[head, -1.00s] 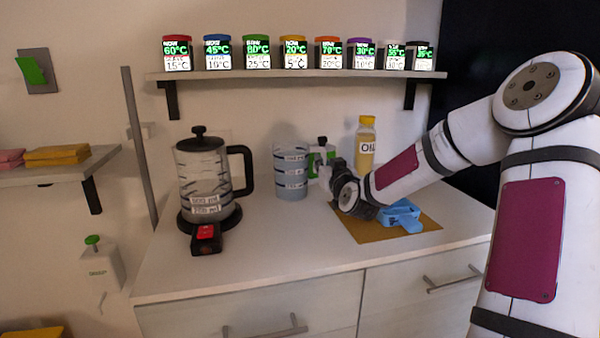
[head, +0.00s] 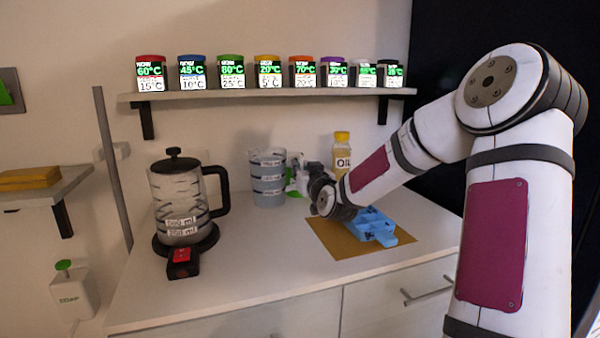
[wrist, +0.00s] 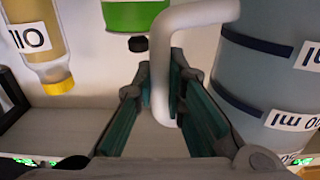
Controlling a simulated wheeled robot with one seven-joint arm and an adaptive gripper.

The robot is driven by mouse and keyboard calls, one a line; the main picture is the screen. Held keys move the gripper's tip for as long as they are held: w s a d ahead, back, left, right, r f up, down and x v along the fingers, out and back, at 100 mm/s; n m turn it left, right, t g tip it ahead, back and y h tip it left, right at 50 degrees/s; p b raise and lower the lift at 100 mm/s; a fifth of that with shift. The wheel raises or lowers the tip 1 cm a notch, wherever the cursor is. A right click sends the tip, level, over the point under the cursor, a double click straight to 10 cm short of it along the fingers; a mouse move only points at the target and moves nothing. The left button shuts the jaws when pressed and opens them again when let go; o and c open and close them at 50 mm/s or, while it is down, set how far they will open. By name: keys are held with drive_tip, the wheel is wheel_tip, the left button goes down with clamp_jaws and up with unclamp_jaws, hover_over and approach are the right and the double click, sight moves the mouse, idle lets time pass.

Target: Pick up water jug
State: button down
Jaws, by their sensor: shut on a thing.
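The water jug (head: 268,180) is a translucent grey-blue measuring jug with white labels, left of my arm in the head view. It looks upright and a little above the counter. In the wrist view, the jug's body (wrist: 255,85) fills the right side, and its white handle (wrist: 160,75) runs between my fingers. My gripper (wrist: 162,78) is shut on this handle. In the head view, my wrist hides much of the handle and fingers.
A kettle (head: 180,200) stands left of the jug, with a black device (head: 183,262) before it. An oil bottle (head: 342,147) and a green-and-white bottle (wrist: 135,15) are close by. A blue tray (head: 365,222) lies on a brown mat (head: 335,243). A shelf (head: 270,93) of jars is above.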

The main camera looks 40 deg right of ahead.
drive_tip(key=s+d+r+p+v, duration=0.1)
drive_tip(key=d+r+p+v, duration=0.15)
drive_tip(key=v, duration=1.05)
drive_tip(key=s+d+r+m+g+h+p, duration=0.1)
drive_tip(key=s+d+p, duration=0.1)
drive_tip(key=d+p, duration=0.5)
drive_tip(key=s+d+r+m+h+p, duration=0.1)
drive_tip(key=s+d+p, duration=0.2)
drive_tip(key=d, duration=0.7)
drive_tip(key=s+d+f+p, duration=0.2)
drive_tip(key=s+d, duration=0.1)
drive_tip(key=d, duration=0.1)
drive_tip(key=s+d+f+h+p, duration=0.1)
drive_tip(key=s+d+f+p, duration=0.1)
drive_tip(key=d, duration=0.3)
drive_tip(key=s+d+f+m+g+h+p, duration=0.1)
drive_tip(key=s+d+f+p, duration=0.1)
drive_tip(key=s+d+p, duration=0.2)
drive_tip(key=shift+d, duration=0.75)
